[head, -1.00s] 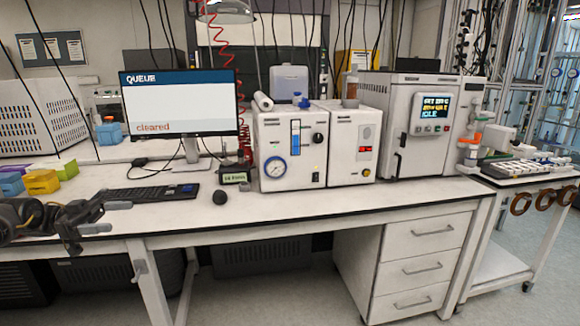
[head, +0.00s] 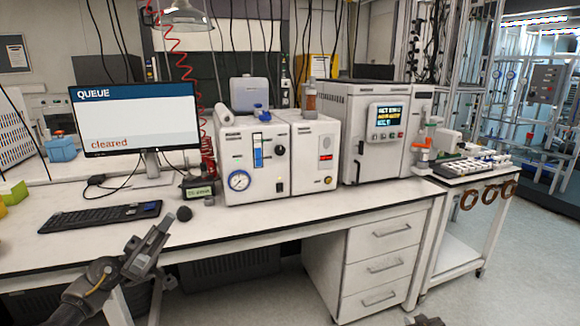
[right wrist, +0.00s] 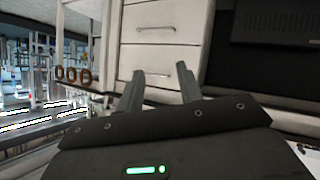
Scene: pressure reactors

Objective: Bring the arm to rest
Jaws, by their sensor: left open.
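My left gripper (head: 155,245) is in the lower left of the head view, in front of the bench's front edge. It is open, and I see nothing held in it. My right gripper (right wrist: 159,70) shows in the right wrist view with its two fingers apart and nothing between them. Beyond its fingers is the white drawer unit (right wrist: 160,38). In the head view only a small dark part at the bottom edge may belong to my right arm.
A side cart (head: 470,170) stands right. Floor in front is clear.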

